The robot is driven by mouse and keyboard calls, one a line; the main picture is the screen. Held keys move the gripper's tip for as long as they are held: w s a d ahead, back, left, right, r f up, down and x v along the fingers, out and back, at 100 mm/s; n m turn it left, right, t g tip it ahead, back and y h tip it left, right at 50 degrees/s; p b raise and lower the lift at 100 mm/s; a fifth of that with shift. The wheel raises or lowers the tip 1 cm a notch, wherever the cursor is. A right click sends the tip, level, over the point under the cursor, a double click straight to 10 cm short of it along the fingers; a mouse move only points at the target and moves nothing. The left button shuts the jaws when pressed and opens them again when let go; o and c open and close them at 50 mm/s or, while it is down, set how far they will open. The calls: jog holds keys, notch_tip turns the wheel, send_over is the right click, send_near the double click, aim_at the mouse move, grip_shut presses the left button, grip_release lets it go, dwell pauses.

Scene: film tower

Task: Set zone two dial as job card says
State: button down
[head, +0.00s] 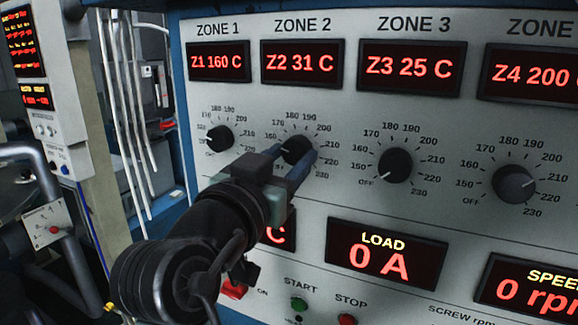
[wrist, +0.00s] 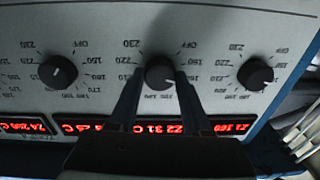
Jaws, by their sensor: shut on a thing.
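The zone two dial (head: 295,150) is a black round knob on the grey panel, under the ZONE 2 display (head: 300,64), which reads Z2 31 C. Its white pointer line points left, near the 160 side; the lower left of its scale is hidden by my arm. My gripper (head: 294,154) has one finger on each side of the dial and is shut on it. In the wrist view, where the panel appears upside down, the dial (wrist: 160,72) sits between the fingertips of my gripper (wrist: 160,76). I cannot make out a job card.
The zone one dial (head: 219,138) is close on the left and the zone three dial (head: 395,165) on the right. A LOAD display (head: 386,256) reads 0 A. Below are a green START button (head: 299,304) and a red STOP button (head: 347,320). White pipes (head: 128,110) stand left of the panel.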

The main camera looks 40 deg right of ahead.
dwell(0.4)
jog(key=shift+c, duration=1.7)
grip_release()
jog(key=shift+a, duration=0.1)
jog(key=b+v, duration=0.2)
jog(key=v, duration=1)
jog(key=shift+s+a, duration=0.25)
jog(key=shift+a, duration=0.1)
